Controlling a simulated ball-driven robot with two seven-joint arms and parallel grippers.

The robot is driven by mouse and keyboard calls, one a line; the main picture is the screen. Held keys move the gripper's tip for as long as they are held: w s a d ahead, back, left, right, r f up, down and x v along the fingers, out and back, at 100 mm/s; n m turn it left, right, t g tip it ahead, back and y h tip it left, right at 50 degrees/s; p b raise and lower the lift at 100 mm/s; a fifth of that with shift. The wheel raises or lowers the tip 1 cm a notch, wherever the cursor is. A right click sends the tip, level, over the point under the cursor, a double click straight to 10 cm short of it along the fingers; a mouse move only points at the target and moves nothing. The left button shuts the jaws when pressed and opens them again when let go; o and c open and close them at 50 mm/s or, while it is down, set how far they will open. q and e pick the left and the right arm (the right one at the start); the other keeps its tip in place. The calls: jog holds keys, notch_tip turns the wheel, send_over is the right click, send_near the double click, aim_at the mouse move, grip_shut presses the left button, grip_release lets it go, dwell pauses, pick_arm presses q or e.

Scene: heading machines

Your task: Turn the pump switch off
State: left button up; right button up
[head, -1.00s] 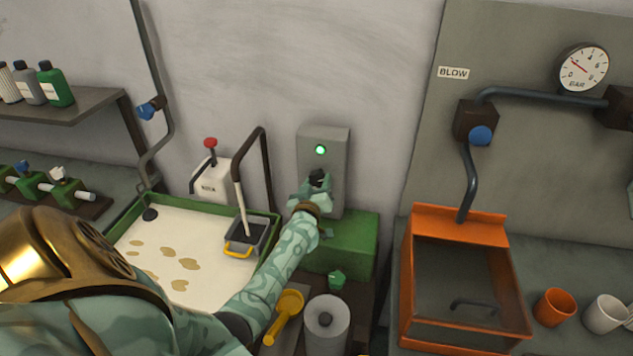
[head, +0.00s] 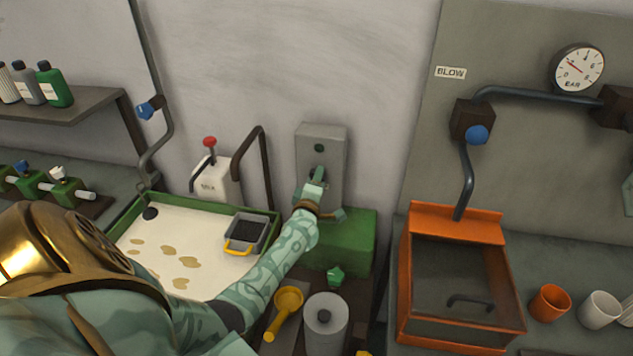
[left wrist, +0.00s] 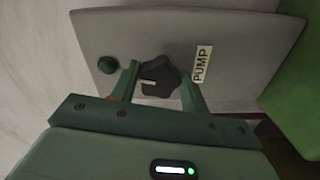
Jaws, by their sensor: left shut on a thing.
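The pump switch is a dark lobed knob (left wrist: 157,78) with a white mark, on a grey box (head: 335,150) on the wall. The box's PUMP label (left wrist: 202,65) shows in the left wrist view. The box's round lamp (head: 319,148) is dark; it also shows dark green in the left wrist view (left wrist: 108,65). My left gripper (head: 317,178) is at the knob, its fingers (left wrist: 159,74) on either side of it and shut on it. In the head view the gripper mostly hides the knob. My right gripper is not in view.
A green tray (head: 190,198) of pale liquid with a small grey basket (head: 262,236) lies left of my arm. A bent pipe (head: 266,165) rises beside it. An orange box (head: 403,290) is at right.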

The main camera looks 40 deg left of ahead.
pick_arm(q)
jog(key=shift+n, duration=1.2)
jog(key=o, duration=1)
jog(key=p+v, duration=0.2)
jog(key=v, duration=1.4)
jog(key=shift+s, duration=0.15)
